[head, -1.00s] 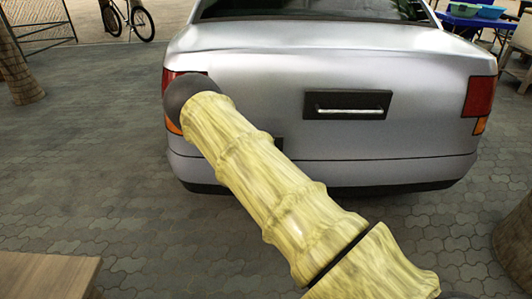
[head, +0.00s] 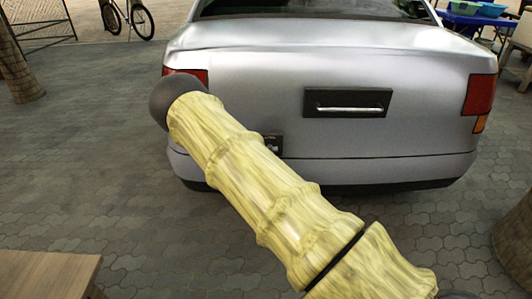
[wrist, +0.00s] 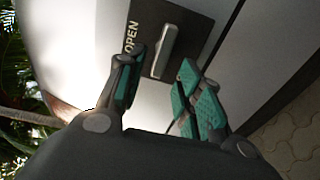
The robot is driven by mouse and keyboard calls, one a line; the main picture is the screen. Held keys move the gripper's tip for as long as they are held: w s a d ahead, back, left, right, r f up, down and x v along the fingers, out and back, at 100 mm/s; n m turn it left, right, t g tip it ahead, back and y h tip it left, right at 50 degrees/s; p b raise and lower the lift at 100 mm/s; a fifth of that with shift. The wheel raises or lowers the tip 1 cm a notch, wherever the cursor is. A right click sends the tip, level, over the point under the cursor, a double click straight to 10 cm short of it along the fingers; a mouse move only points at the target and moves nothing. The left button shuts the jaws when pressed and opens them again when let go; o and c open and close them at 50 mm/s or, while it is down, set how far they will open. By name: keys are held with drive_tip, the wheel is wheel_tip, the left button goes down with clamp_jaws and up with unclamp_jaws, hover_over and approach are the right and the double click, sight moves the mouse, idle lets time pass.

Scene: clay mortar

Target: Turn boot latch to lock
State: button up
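The boot latch is a silver lever (wrist: 163,48) on a black plate (wrist: 196,30) marked "OPEN" in the wrist view. The plate is fixed to the silver car boot. My gripper (wrist: 161,68) is open, its green-padded fingers apart, with the lever showing between and just beyond the fingertips. I cannot tell whether either finger touches it. In the head view, a small black plate (head: 272,145) with pale marks shows partly behind my arm, and my gripper is hidden there.
A black panel with a silver bar handle (head: 348,108) is on the boot (head: 420,70), right of my arm. A wooden surface (head: 45,275) is at lower left and a trunk (head: 515,235) at right. Paving around the car is mostly clear.

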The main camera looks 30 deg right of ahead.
drive_tip(key=v, duration=0.7)
drive_tip(key=shift+s, duration=0.1)
drive_tip(key=s+a+f+m+g+y, duration=0.2)
drive_tip(key=s+a+f+m+g, duration=0.2)
drive_tip(key=s+f, duration=0.6)
drive_tip(key=s+a+f+m+g+y, duration=0.3)
drive_tip(key=s+f+g, duration=0.1)
drive_tip(key=s+f, duration=0.6)
drive_tip(key=s+a+f+m+g+y, duration=0.1)
drive_tip(key=s+a+g, duration=0.15)
drive_tip(key=s, duration=0.35)
drive_tip(key=s+a+f+m+g+y, duration=0.1)
drive_tip(key=s+a+m+g, duration=0.1)
drive_tip(key=s+a, duration=0.35)
drive_tip(key=s+a+r+m+g+y+p, duration=0.1)
drive_tip(key=s+a, duration=0.2)
drive_tip(key=s, duration=0.3)
drive_tip(key=s+a+r+m+g+y, duration=0.1)
drive_tip(key=s+a+g+y, duration=0.15)
drive_tip(key=s, duration=0.35)
wheel_tip(320, 180, up, 15)
drive_tip(key=p, duration=1.5)
drive_tip(key=shift+r+t+h, duration=0.25)
drive_tip(key=shift+t+h, duration=0.15)
drive_tip(key=shift+h, duration=0.05)
drive_tip(key=shift+w+a, duration=0.1)
